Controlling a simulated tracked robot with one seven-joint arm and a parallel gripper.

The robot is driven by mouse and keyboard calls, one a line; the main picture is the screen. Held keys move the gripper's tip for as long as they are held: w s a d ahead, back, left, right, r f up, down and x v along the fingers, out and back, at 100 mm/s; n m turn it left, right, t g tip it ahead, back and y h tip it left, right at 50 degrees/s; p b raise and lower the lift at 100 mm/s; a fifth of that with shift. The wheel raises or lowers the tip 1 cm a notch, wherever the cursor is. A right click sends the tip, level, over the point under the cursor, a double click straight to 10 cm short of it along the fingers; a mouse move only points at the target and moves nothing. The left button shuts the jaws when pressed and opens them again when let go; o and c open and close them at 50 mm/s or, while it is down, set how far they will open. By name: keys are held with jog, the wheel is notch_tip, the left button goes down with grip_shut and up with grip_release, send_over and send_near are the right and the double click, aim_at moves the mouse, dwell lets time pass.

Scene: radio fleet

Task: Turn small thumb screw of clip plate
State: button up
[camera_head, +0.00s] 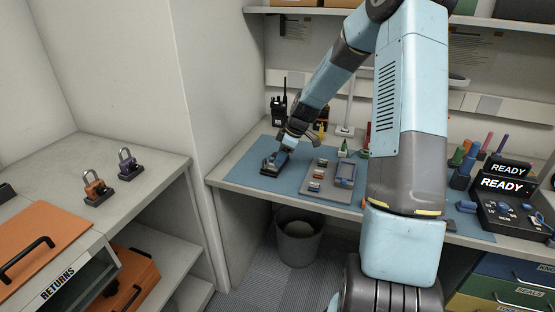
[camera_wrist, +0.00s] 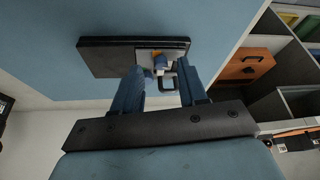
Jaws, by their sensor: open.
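In the wrist view a dark flat block (camera_wrist: 105,60) lies on the blue mat, with a pale clip plate (camera_wrist: 177,51) at its right end. A small blue and white knob, which looks like the thumb screw (camera_wrist: 160,63), stands on the plate beside an orange spot. A black wire loop sits at the plate's near edge. My gripper (camera_wrist: 163,76) is open, with one blue finger on each side of the knob; I cannot tell whether either finger touches it. In the head view my gripper (camera_head: 279,157) is low over the dark block (camera_head: 267,168), hiding part of it.
On the blue mat (camera_head: 245,178), a grey tray (camera_head: 318,187) with small parts lies right of my gripper. A black radio (camera_head: 279,109) stands behind. A black unit with READY screens (camera_head: 505,184) is at the right. A bin (camera_head: 298,240) is below the bench.

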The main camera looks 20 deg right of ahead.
jog(key=shift+a+f, duration=0.15)
jog(key=shift+f, duration=0.25)
jog(key=shift+w, duration=0.1)
grip_shut()
